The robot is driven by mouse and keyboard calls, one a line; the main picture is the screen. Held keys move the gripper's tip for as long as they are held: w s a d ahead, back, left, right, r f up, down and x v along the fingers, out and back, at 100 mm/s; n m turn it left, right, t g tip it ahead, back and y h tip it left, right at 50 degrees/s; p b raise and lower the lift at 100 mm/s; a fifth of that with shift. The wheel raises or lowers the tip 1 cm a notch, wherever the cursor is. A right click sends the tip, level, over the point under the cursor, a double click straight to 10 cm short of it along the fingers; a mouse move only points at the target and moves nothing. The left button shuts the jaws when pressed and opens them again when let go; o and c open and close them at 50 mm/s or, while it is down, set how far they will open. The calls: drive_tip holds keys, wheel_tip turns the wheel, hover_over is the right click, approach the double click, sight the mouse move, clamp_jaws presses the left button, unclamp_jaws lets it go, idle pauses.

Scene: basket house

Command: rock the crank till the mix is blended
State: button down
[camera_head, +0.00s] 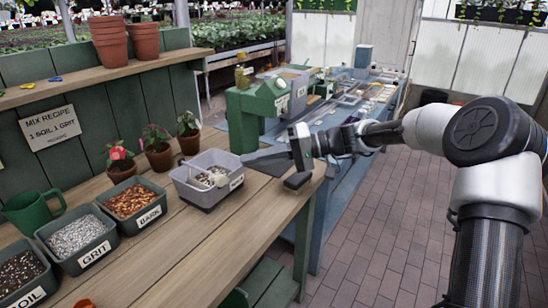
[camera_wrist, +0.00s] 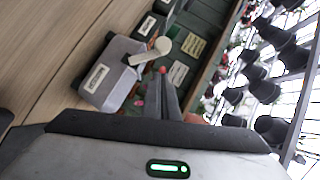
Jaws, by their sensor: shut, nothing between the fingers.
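A grey tub (camera_head: 197,190) with a white label stands on the wooden bench in the head view and holds a speckled mix. A pale crank (camera_head: 214,177) lies across its top. In the wrist view the tub (camera_wrist: 118,90) shows with the crank's round pale end (camera_wrist: 162,45) beyond its edge. My gripper (camera_head: 246,158) is just right of the tub, about level with its rim, and its fingers point toward it. In the wrist view the dark fingers (camera_wrist: 163,82) are together and empty, apart from the crank. A small red spot shows at their tips; I cannot tell what it is.
Left of the tub stand bins of bark (camera_head: 130,201), grit (camera_head: 76,236) and soil (camera_head: 20,272), and a green mug (camera_head: 32,212). Potted plants (camera_head: 158,148) stand behind. A green machine (camera_head: 262,108) is beyond my gripper.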

drive_tip(key=shift+s+a+f+b, duration=0.2)
drive_tip(key=shift+s+a+f, duration=0.25)
drive_tip(key=shift+s+a, duration=0.35)
drive_tip(key=shift+s+a+f+b, duration=0.2)
drive_tip(key=shift+s+a+f, duration=0.35)
drive_tip(key=shift+a, duration=0.3)
drive_tip(key=shift+r, duration=0.1)
drive_tip(key=shift+s+a+f+n+h+b, duration=0.2)
drive_tip(key=shift+s+a+n+h+b, duration=0.2)
drive_tip(key=shift+s+b, duration=0.25)
drive_tip(key=shift+w+r, duration=0.1)
drive_tip(key=shift+r, duration=0.05)
